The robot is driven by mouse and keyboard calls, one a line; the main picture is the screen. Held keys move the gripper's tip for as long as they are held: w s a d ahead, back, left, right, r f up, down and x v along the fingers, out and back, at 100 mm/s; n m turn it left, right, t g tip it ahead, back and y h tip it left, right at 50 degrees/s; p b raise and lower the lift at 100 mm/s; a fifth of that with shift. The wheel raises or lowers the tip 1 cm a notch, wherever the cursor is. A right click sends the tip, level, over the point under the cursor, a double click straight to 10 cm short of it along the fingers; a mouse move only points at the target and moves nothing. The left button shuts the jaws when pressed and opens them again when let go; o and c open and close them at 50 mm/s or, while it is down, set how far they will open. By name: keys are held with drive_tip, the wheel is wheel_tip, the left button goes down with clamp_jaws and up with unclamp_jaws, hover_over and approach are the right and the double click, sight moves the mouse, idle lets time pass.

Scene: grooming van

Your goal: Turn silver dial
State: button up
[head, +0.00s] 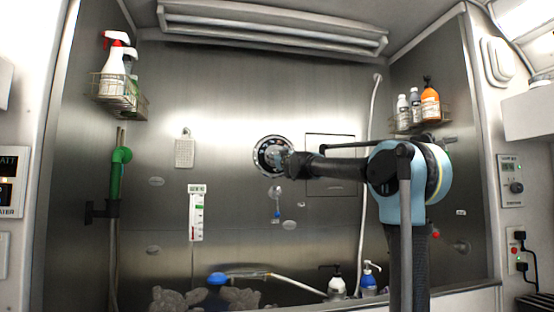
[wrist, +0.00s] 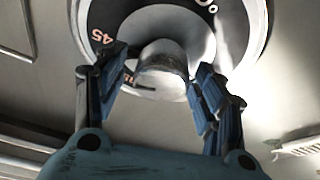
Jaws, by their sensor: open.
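The silver dial (head: 264,155) is on the steel back wall, a round plate with a black numbered ring and a silver knob. In the wrist view the knob (wrist: 162,68) stands out from the dial's centre, with "45" legible on the ring at left. My gripper (wrist: 155,85) is open, with one blue-padded finger on each side of the knob. I cannot tell whether the fingers touch it. In the head view my gripper (head: 282,160) is at the dial's right part and covers some of it.
A small lever fitting (head: 277,200) hangs just below the dial. A framed panel (head: 330,165) is to its right, behind my arm. A white hose (head: 368,150) runs down the wall. Wire baskets with bottles are at left (head: 107,90) and right (head: 405,124).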

drive_tip(key=c, duration=1.1)
drive_tip(key=shift+o, duration=0.2)
drive_tip(key=shift+n, duration=0.5)
drive_tip(key=n+g+y, duration=0.1)
drive_tip(key=n, duration=0.2)
drive_tip(key=shift+n, duration=0.3)
drive_tip(key=n+g+y, duration=0.1)
drive_tip(key=n, duration=0.1)
drive_tip(key=n+g+y, duration=0.1)
drive_tip(key=n, duration=0.2)
drive_tip(key=shift+n+g, duration=0.3)
drive_tip(key=n, duration=0.2)
drive_tip(key=n+g, duration=0.1)
drive_tip(key=n, duration=0.2)
drive_tip(key=shift+a+f+g, duration=0.1)
drive_tip(key=shift+f+g, duration=0.05)
drive_tip(key=shift+g, duration=0.15)
drive_tip(key=shift+s+n+g, duration=0.1)
drive_tip(key=shift+n+g, duration=0.6)
drive_tip(key=shift+n, duration=1)
drive_tip(key=shift+f, duration=0.1)
